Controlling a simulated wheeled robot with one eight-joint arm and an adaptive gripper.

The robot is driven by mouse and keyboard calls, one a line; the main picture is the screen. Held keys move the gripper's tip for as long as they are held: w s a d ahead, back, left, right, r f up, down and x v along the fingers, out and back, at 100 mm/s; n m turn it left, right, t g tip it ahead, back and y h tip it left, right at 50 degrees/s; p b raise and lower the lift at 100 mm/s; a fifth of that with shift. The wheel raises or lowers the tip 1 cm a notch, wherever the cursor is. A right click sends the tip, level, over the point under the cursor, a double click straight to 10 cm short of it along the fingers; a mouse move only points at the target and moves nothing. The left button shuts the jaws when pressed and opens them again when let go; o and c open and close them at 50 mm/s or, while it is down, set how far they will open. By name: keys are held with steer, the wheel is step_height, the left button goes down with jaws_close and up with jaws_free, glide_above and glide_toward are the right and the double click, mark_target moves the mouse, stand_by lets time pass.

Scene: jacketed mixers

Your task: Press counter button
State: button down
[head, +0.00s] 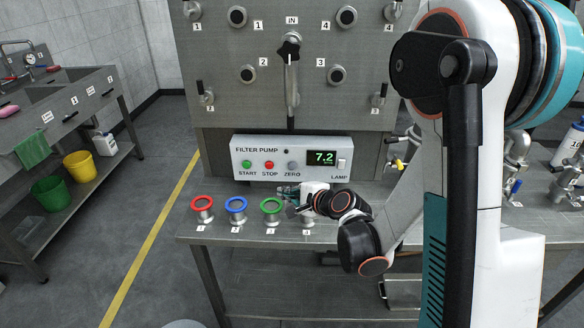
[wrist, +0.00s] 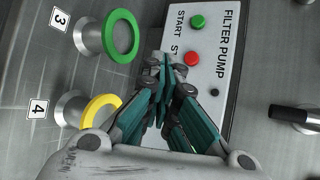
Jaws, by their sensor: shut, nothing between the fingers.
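The filter pump box (head: 240,172) is a white panel on the steel bench. It has a green START button (head: 246,164), a red STOP button (head: 269,165), a grey ZERO button (head: 293,166), a display (head: 322,157) reading 7.2 and a LAMP switch (head: 342,164). No button labelled counter shows. My gripper (head: 281,190) is shut and empty, low in front of the box. In the wrist view, my gripper (wrist: 163,62) has its tips beside the red STOP button (wrist: 192,59), with the green START button (wrist: 197,21) beyond. The fingers cover the ZERO area there. I cannot tell if they touch the box.
Red (head: 202,203), blue (head: 236,206) and green (head: 271,206) ringed fittings stand along the bench's front edge. A yellow-ringed one (wrist: 101,107) shows by my fingers. A steel panel with knobs (head: 237,60) rises behind. A sink bench (head: 62,105) stands left.

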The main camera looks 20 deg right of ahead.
mark_target(292, 166)
steer(key=shift+w+d+p, duration=0.2)
steer(key=shift+w+d, duration=0.25)
steer(key=shift+w, duration=0.95)
steer(key=shift+w+d+p, duration=0.25)
steer(key=shift+w+d, duration=0.2)
steer(key=shift+w, duration=0.95)
steer(key=shift+w+d+p, duration=0.2)
steer(key=shift+w+d, duration=0.25)
steer(key=shift+w, duration=0.95)
steer(key=shift+w, duration=0.15)
steer(key=shift+w+d, duration=0.15)
steer(key=shift+w, duration=0.1)
steer(key=shift+w+d, duration=0.15)
steer(key=shift+w, duration=0.25)
steer(key=shift+s, duration=0.1)
steer(key=shift+s+a+b, duration=0.3)
steer(key=shift+s+b, duration=0.15)
steer(key=shift+s, duration=0.25)
steer(key=shift+s, duration=0.15)
